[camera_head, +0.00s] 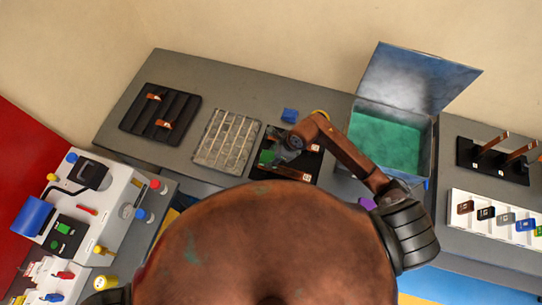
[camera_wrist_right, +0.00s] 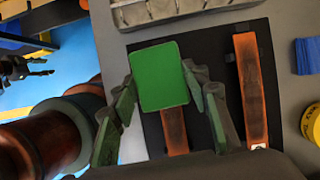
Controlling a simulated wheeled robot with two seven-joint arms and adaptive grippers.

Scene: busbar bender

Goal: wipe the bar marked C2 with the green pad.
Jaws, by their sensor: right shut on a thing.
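The green pad (camera_wrist_right: 158,77) is between the fingers of my right gripper (camera_wrist_right: 162,100), which is shut on it; the pad also shows in the head view (camera_head: 266,157). Two brown copper bars lie on a black mat (camera_head: 309,166). One bar (camera_wrist_right: 175,132) runs under the pad, which hides part of it. The other bar (camera_wrist_right: 250,90) lies to the right, uncovered, with a small white label at its lower end. I cannot read which bar is C2, nor tell whether the pad touches a bar. A dark shape like my left gripper (camera_wrist_right: 22,68) shows small at the wrist view's left edge.
A slotted grey rack (camera_head: 227,140) stands left of the mat, and a black tray with copper pieces (camera_head: 160,114) farther left. A blue block (camera_head: 289,115) and a yellow round thing (camera_wrist_right: 312,122) are near the mat. An open green-lined box (camera_head: 432,140) stands right.

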